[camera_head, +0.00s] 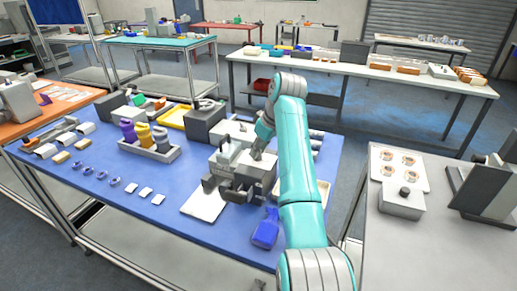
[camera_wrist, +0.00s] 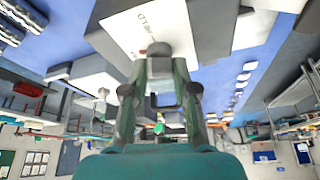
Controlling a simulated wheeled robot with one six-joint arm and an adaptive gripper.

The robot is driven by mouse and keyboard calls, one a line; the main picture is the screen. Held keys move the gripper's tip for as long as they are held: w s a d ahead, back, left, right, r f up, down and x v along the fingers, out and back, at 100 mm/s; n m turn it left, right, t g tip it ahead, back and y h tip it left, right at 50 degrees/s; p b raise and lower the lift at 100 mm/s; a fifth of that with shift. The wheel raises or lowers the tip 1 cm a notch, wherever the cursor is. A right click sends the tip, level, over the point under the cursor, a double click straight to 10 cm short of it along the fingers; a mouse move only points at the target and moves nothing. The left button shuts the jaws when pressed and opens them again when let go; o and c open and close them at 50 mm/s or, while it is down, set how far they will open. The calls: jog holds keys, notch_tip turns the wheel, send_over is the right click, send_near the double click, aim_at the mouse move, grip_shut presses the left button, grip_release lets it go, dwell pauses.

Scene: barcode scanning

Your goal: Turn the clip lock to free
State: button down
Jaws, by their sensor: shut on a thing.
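The clip lock's grey knob (camera_wrist: 158,48) stands at a white label plate (camera_wrist: 125,30) that shows letters ending in "OLD". My gripper (camera_wrist: 160,70) is shut on this knob, one finger on each side, in the wrist view. In the head view my gripper (camera_head: 257,151) reaches down to the top of a light grey box (camera_head: 252,168), part of a fixture on the blue table. The knob cannot be made out in the head view, and the fingers partly cover it in the wrist view. Which way the lock points is unclear.
The blue table (camera_head: 95,200) holds a tray of yellow, purple and grey bottles (camera_head: 150,150) to the left and a dark grey box (camera_head: 205,123) behind. Dark clamp parts (camera_head: 238,192) and a blue bottle (camera_head: 266,230) are in front of the box.

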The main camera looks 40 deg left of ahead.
jog(key=shift+w+n+g, duration=0.1)
jog(key=shift+n+g, duration=0.6)
jog(key=shift+n, duration=0.9)
jog(key=c, duration=0.9)
grip_release()
jog(key=v, duration=1.2)
jog(key=shift+a, duration=0.15)
